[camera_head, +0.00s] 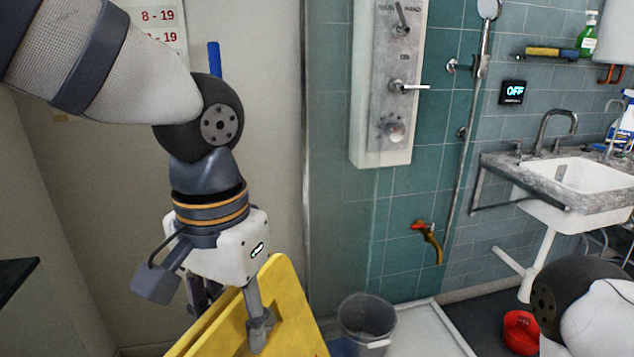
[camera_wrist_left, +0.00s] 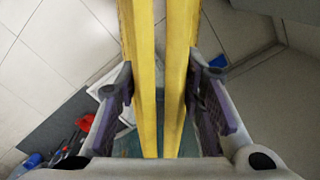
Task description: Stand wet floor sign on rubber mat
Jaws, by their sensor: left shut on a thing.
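The yellow wet floor sign (camera_head: 290,310) is at the bottom of the head view, its lower part cut off by the frame. My left gripper (camera_head: 230,312) is shut on it from above, with a finger on each outer side. In the left wrist view the sign (camera_wrist_left: 146,80) shows as two yellow panels, slightly apart, between the fingers. A dark grey patch (camera_head: 485,308) lies on the floor below the sink; I cannot tell if it is the rubber mat. My right gripper is outside the view; only part of my right arm shows.
A grey bucket (camera_head: 366,318) stands just right of the sign, by the white shower tray edge (camera_head: 445,335). A red object (camera_head: 521,332) lies on the dark patch. A sink (camera_head: 580,190) is at the right, and a dark edge (camera_head: 15,285) juts in at the left.

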